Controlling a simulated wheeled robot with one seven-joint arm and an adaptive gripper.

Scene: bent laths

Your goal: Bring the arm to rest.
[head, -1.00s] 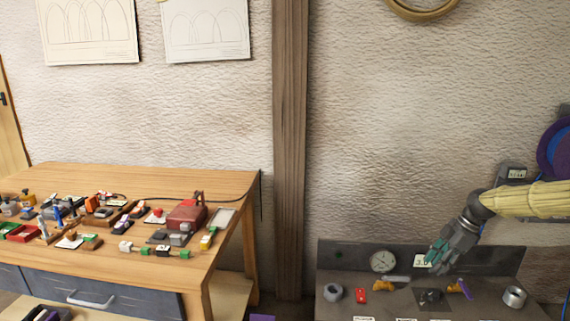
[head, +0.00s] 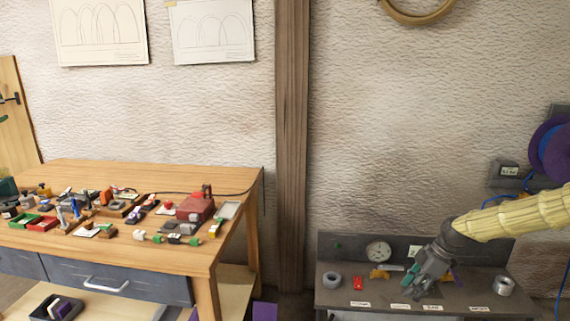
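My gripper (head: 412,285) is in the head view at lower right, at the end of my pale-sleeved arm. It points down and to the left, with teal fingertips, in front of or over the grey bench (head: 335,298). I see nothing clearly held. The fingers overlap and are small, so I cannot tell whether they are open or shut, or whether they touch the bench. The gripper hides part of the bench top and back panel.
A wooden table (head: 150,175) with many small items stands left. A post (head: 292,150) stands between.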

